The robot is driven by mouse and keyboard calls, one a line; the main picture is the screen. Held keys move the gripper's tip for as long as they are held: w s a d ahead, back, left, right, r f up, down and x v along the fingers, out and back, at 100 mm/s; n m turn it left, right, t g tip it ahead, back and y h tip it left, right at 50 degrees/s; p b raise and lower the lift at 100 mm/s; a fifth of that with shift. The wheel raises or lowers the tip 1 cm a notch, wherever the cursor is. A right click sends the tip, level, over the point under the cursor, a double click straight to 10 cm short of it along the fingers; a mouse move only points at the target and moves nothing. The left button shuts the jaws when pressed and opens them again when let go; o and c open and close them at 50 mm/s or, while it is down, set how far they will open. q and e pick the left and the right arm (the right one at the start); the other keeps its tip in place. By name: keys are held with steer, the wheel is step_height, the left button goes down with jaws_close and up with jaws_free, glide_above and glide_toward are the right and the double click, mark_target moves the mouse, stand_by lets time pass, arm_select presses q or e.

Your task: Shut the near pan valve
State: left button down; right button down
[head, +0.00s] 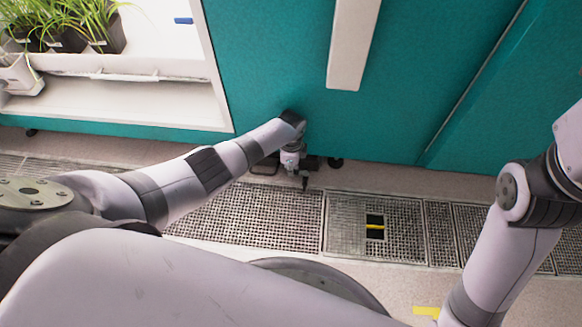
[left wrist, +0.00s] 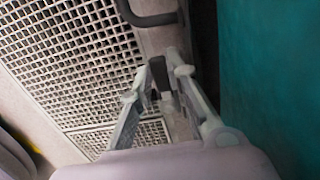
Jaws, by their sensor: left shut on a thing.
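In the head view my left gripper (head: 297,172) reaches down to the foot of the teal chamber wall, just above the floor grating. In the left wrist view my left gripper (left wrist: 168,72) has its fingers closed in on a small dark piece, which looks like the valve handle (left wrist: 160,77). The valve's body is mostly hidden by the gripper, and I cannot tell the handle's turn angle. My right arm shows at the right of the head view, with its gripper out of frame.
Metal floor grating (head: 265,215) runs along the chamber front. A dark bent bar (left wrist: 152,19) lies close beyond the fingertips. The teal wall (left wrist: 275,70) stands close beside the gripper. A white vertical handle (head: 352,45) sits above. Potted plants (head: 65,30) stand at upper left.

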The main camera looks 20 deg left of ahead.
arm_select(q)
steer(key=c, duration=1.5)
jaws_free()
steer(key=shift+c, duration=0.2)
steer(key=shift+w, duration=0.1)
